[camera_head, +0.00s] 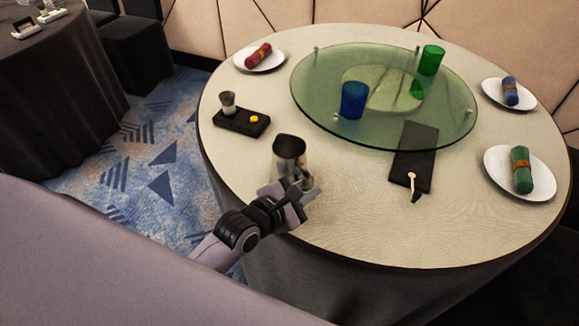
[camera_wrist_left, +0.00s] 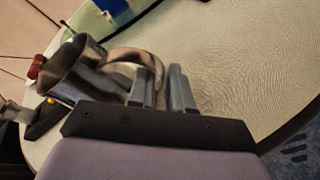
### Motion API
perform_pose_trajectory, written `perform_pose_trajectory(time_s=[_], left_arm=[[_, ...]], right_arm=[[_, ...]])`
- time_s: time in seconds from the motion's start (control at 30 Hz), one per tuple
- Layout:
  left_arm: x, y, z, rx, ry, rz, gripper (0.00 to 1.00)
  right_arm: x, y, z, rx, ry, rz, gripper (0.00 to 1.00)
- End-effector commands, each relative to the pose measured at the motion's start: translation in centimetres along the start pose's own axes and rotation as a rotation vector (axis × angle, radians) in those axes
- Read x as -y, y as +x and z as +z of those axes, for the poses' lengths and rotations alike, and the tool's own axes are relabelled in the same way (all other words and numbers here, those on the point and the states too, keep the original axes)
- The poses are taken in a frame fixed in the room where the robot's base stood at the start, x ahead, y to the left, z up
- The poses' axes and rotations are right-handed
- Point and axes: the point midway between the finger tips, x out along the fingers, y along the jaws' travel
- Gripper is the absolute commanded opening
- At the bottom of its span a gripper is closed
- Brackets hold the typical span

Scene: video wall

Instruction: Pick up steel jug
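The steel jug (camera_head: 290,152) stands upright near the front left edge of the round table (camera_head: 350,225). My left gripper (camera_head: 308,190) is low at the jug's near right side, partly covering its base. In the left wrist view, the jug (camera_wrist_left: 72,72) is on the left, with its curved handle (camera_wrist_left: 135,54) arching toward my left gripper's fingers (camera_wrist_left: 164,90). The fingers are apart, and the far end of the handle seems to come down between them. Contact cannot be told. My right gripper is out of view.
A black tray (camera_head: 232,122) with a small cup and a yellow item is left of the jug. A green glass turntable (camera_head: 455,118) bears blue and green tumblers. A dark mat (camera_head: 415,150) lies right. Plates with rolled napkins line the rim. The front middle is clear.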

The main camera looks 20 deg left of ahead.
Motion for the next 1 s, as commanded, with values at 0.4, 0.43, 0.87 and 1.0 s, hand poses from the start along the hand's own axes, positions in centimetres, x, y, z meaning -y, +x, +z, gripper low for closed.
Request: perform_pose_trajectory(time_s=[0.4, 0.43, 0.87, 1.0], left_arm=[[0.0, 1.8, 0.0, 0.000, 0.000, 0.000, 0.19], [0.0, 1.8, 0.0, 0.000, 0.000, 0.000, 0.19], [0.1, 1.7, -0.1, -0.001, -0.002, -0.002, 0.00], [0.1, 1.7, -0.1, -0.002, -0.003, -0.003, 0.00]], right_arm=[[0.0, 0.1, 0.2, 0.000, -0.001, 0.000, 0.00], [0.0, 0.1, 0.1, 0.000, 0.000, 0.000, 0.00], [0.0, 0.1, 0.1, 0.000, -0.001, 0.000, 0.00], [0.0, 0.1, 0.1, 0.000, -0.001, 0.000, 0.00]])
